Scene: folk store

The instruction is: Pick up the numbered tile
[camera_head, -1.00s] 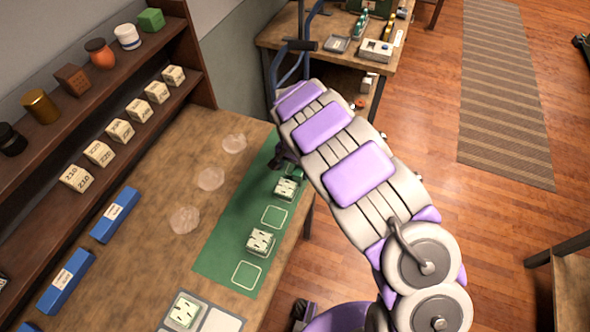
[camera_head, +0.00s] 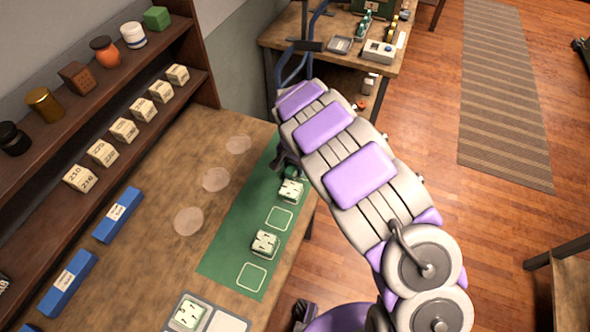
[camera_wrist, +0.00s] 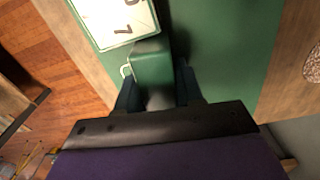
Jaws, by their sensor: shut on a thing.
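A pale numbered tile (camera_head: 291,191) lies at the far end of the green mat (camera_head: 220,255). In the wrist view this numbered tile (camera_wrist: 116,20) shows dark digits and is partly cut off at the top. A green block (camera_wrist: 152,68) adjoins its near edge; I cannot tell whether they are joined. My gripper (camera_wrist: 156,85) has its dark fingers on either side of the green block and is shut on it. In the head view my arm hides most of the gripper. Another numbered tile (camera_head: 265,243) is nearer on the mat, and one (camera_head: 188,313) is in a grey tray.
Several translucent discs (camera_head: 189,221) lie left of the mat. Blue labelled blocks (camera_head: 117,214) lie by a shelf (camera_head: 110,160) with numbered cubes and jars. A second table (camera_head: 280,38) stands behind. Open wooden floor (camera_head: 420,110) is on the right.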

